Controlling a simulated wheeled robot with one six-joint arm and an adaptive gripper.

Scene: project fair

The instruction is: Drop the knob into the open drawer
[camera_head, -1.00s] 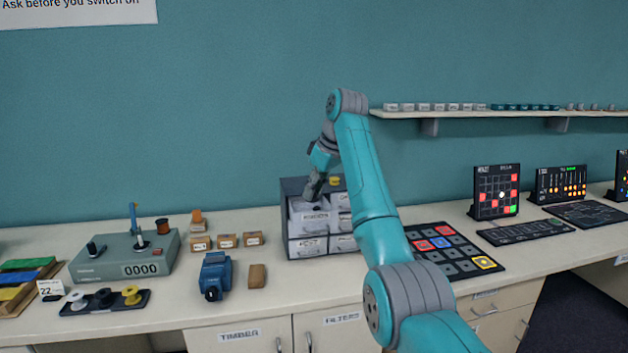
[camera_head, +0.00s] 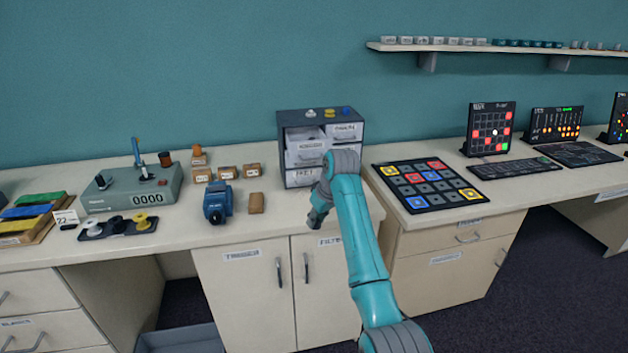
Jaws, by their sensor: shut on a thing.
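My gripper (camera_head: 317,218) is low over the front edge of the counter, in front of the grey drawer cabinet (camera_head: 366,128) and apart from it. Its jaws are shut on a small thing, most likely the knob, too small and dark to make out. The upper left drawer (camera_head: 304,153) of the cabinet stands pulled out, with its open top facing up. My arm covers the lower right part of the cabinet. A white (camera_head: 311,113), a yellow (camera_head: 329,113) and a blue (camera_head: 346,111) knob-like piece sit on the cabinet top.
A blue device (camera_head: 217,202) and a brown block (camera_head: 256,203) stand left of the cabinet. A grey counter box (camera_head: 165,187) and a dark spool tray (camera_head: 98,235) are further left. A pad of coloured squares (camera_head: 428,185) lies at right.

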